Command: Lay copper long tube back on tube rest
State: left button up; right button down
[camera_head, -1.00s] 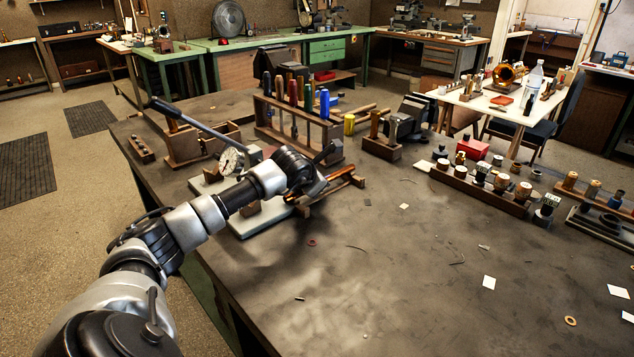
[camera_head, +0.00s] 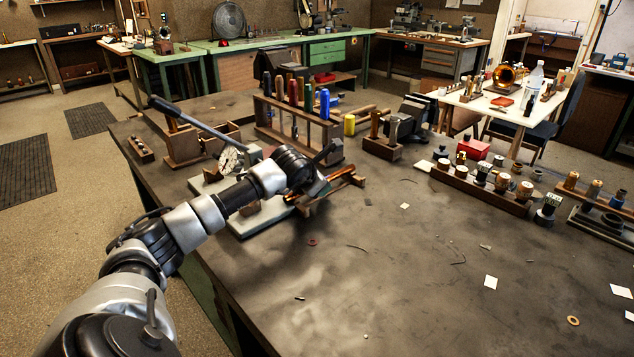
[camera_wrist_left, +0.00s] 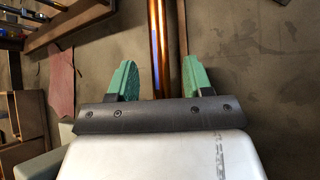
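The copper long tube (camera_wrist_left: 158,40) runs lengthwise between the green fingers of my left gripper (camera_wrist_left: 160,75) in the left wrist view. The fingers stand apart, with a gap on each side of the tube. In the head view the tube's reddish end (camera_head: 346,176) shows beyond my left gripper (camera_head: 322,184), which hides much of it. A brown wooden strip (camera_wrist_left: 182,30), seemingly part of the tube rest, lies close along the tube's right side. I cannot tell whether the tube touches the rest. My right gripper is out of view.
A tool rack with coloured handles (camera_head: 298,115) stands behind my left gripper. A wooden rack of small parts (camera_head: 480,188) stands at the right. The front middle of the bench (camera_head: 380,270) is mostly clear, with small scraps.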

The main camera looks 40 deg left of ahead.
pick_arm(q)
jog(key=b+v, duration=0.2)
jog(key=v, duration=0.8)
jog(key=shift+s+a+f, duration=0.1)
jog(key=shift+s+r, duration=0.25)
jog(key=shift+r, duration=0.05)
